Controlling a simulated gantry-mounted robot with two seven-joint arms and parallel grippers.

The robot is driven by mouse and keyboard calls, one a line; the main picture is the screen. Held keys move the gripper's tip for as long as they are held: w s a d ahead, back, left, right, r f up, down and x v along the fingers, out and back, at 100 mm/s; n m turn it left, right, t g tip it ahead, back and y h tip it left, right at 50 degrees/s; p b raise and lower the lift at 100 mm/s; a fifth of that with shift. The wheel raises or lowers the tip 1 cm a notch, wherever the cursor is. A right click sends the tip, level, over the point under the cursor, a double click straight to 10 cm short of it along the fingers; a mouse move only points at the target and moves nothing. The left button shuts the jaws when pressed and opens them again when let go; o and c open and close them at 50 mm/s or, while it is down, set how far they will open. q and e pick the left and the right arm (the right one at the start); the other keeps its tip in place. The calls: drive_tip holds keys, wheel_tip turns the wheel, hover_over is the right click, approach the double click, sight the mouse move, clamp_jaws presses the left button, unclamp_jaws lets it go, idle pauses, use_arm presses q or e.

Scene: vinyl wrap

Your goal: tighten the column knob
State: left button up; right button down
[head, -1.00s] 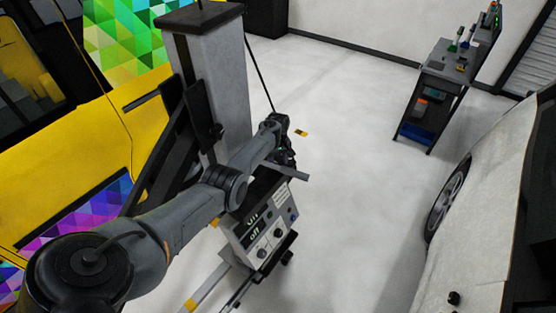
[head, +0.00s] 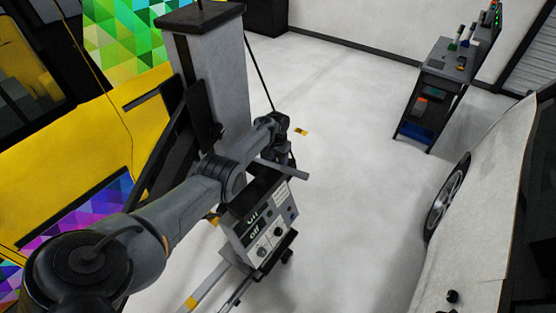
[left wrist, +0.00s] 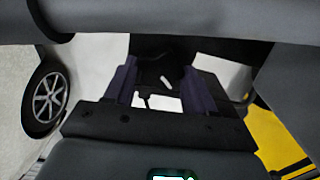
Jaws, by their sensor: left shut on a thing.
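The grey column (head: 225,95) stands upright on the wheeled machine, with a control box (head: 262,225) at its foot. My left arm reaches across the front of the column, and my left gripper (head: 287,150) is beside it on the far right side, partly hidden. In the left wrist view my left gripper's two dark fingers (left wrist: 162,88) stand either side of a dark part, which I take to be the column knob (left wrist: 152,72). The gripper is shut on it. The knob is too dark to make out well and is hidden in the head view. My right gripper is not in view.
A grey handle bar (head: 285,170) sticks out just above the control box, close to my gripper. A yellow vehicle (head: 150,130) is at left and a white car (head: 470,240) at right. A tool cart (head: 432,95) stands at the back right.

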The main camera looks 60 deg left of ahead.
sight(278, 162)
use_arm(q)
drive_tip(key=m, duration=0.4)
drive_tip(key=shift+m+b, duration=0.3)
drive_tip(key=shift+b, duration=0.05)
drive_tip(key=shift+m+b, duration=0.65)
drive_tip(key=shift+m, duration=1.85)
drive_tip(key=o, duration=1)
drive_tip(key=shift+o, duration=0.2)
drive_tip(key=shift+r, duration=0.1)
wheel_tip(278, 162, up, 11)
drive_tip(key=p, duration=0.3)
drive_tip(key=shift+f, duration=0.2)
